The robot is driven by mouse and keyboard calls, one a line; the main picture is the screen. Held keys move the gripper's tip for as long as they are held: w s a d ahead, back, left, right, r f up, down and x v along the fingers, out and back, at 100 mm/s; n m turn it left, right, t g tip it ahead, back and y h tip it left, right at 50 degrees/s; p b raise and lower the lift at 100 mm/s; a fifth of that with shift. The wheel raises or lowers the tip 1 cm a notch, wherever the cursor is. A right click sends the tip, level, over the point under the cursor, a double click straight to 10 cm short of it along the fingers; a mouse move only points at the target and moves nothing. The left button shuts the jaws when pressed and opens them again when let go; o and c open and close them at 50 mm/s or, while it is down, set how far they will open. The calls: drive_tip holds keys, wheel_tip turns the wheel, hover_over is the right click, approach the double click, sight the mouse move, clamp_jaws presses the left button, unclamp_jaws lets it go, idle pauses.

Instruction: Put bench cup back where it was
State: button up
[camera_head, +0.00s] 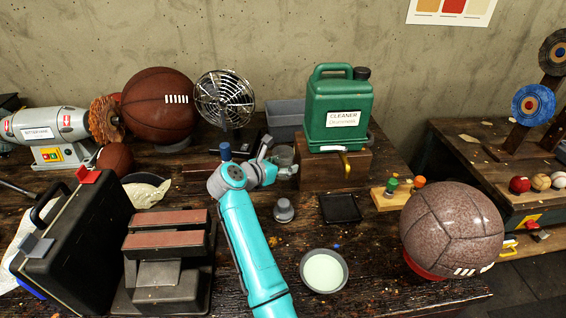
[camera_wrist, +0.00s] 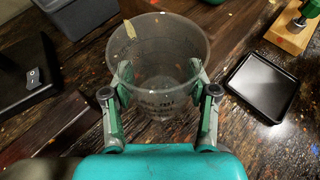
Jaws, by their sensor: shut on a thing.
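The bench cup (camera_wrist: 160,50) is a clear, greyish see-through cup with dark print on its side. In the wrist view it stands between the two fingers of my gripper (camera_wrist: 158,98), which is shut on it from both sides. In the head view the cup (camera_head: 283,156) shows small, beside my gripper (camera_head: 272,160), in front of the grey bin and left of the wooden block. The cup looks upright. I cannot tell whether its base touches the bench.
A black square tray (camera_head: 340,208) lies to the right of the cup, with a wooden peg stand (camera_head: 398,192) beyond it. A bowl of pale liquid (camera_head: 324,272) and a grey knob-like weight (camera_head: 284,210) are nearer.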

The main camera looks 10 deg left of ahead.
sight(284, 156)
drive_tip(key=shift+f, duration=2.8)
drive_tip(key=shift+f, duration=0.55)
drive_tip(key=o, duration=1.4)
drive_tip(key=shift+o, duration=0.2)
wheel_tip(284, 156, up, 10)
drive_tip(key=shift+d, duration=0.1)
